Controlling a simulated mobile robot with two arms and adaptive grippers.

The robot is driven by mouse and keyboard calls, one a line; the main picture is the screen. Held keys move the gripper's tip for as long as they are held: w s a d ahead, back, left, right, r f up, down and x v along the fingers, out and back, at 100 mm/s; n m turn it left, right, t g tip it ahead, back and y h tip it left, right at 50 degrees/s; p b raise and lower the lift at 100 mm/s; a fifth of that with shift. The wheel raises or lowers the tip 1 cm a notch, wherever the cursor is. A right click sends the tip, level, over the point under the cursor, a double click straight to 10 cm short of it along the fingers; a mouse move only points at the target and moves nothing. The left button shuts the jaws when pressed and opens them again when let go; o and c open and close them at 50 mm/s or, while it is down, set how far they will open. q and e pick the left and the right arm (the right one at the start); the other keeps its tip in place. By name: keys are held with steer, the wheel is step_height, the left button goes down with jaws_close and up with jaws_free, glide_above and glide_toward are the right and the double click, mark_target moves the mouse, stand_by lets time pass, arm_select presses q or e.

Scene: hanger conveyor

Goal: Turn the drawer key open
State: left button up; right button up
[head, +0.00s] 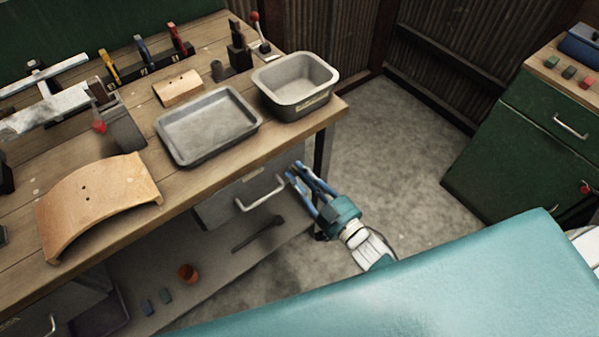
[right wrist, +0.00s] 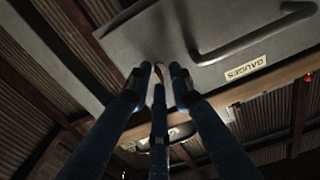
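My right gripper (head: 294,170) reaches up from the lower right to the front of the grey drawer (head: 226,206) under the workbench. In the right wrist view its three dark fingers (right wrist: 161,75) point at the underside of the drawer front, with a gap between the tips. A small brass-coloured piece (right wrist: 162,73), perhaps the key, shows partly between them; the fingers hide the rest, and I cannot tell whether they touch it. The drawer front has a bar handle (right wrist: 249,42) and a GAUGES label (right wrist: 246,68). My left gripper is not in view.
On the workbench (head: 300,130) stand a shallow grey tray (head: 209,157), a deeper grey bin (head: 316,104), a curved wooden piece (head: 95,200) and several hand tools. A lower shelf (head: 215,262) lies below. A green cabinet (head: 490,150) stands at right; the concrete floor between is clear.

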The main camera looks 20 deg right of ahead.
steer(key=shift+w+a, duration=0.1)
steer(key=shift+w, duration=0.1)
jaws_close()
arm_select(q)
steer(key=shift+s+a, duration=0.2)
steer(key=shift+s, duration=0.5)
